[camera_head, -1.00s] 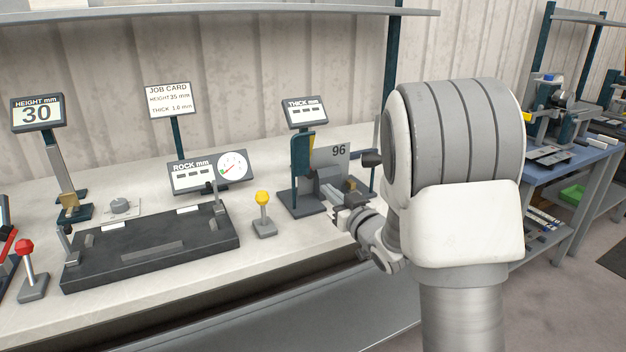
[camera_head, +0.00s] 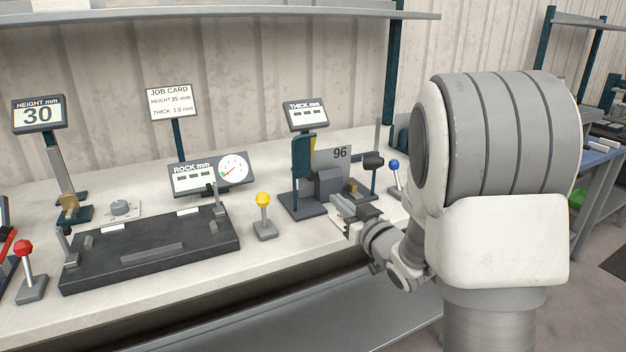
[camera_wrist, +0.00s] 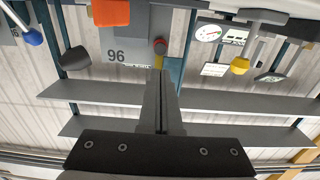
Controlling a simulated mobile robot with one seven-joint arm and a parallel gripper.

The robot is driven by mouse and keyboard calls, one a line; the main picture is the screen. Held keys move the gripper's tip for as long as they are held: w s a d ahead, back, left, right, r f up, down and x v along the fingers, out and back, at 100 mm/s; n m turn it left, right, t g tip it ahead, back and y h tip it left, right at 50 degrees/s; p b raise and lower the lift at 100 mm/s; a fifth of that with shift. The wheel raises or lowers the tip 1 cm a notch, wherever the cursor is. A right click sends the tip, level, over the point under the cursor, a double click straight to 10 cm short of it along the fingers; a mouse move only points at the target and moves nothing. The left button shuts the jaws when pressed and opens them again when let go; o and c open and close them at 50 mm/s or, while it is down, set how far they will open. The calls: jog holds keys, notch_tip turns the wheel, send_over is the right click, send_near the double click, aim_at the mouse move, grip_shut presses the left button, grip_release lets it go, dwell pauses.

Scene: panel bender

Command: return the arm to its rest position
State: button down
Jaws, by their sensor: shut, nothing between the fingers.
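My gripper (camera_head: 338,207) is at the front of the bench, just in front of the thickness gauge (camera_head: 327,182) with its plate marked 96. In the head view its fingertips overlap the gauge's base, and I cannot tell the gap. In the wrist view my gripper (camera_wrist: 160,75) has its two fingers together with nothing between them. The plate marked 96 (camera_wrist: 120,52) shows beyond the fingertips there. My arm comes in from the right side of the head view.
A yellow-knobbed lever (camera_head: 263,215) stands left of my gripper, and a blue-knobbed lever (camera_head: 394,175) behind it to the right. The black fixture (camera_head: 150,250) lies further left. A red-knobbed lever (camera_head: 27,265) is at far left. A shelf (camera_head: 200,14) runs above the bench.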

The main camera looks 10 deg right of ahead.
jog(key=shift+r, duration=0.1)
jog(key=shift+d+r+h, duration=0.25)
jog(key=shift+h, duration=0.15)
jog(key=s+d+r+m+g+h, duration=0.1)
jog(key=s+r+m+g+h, duration=0.15)
jog(key=s, duration=0.55)
jog(key=s+d+r+m+g+h, duration=0.1)
jog(key=s+d+m+g+h, duration=0.2)
jog(key=s, duration=0.5)
jog(key=s+a+f+n+g, duration=0.1)
jog(key=s+a+g, duration=0.2)
jog(key=s, duration=0.5)
jog(key=s+a+f+n+g, duration=0.1)
jog(key=s+a+f+g, duration=0.15)
jog(key=s, duration=0.55)
notch_tip(320, 180, up, 17)
jog(key=p, duration=1.6)
jog(key=shift+s+g+y, duration=0.2)
jog(key=shift+g+y, duration=0.1)
jog(key=shift+y, duration=0.05)
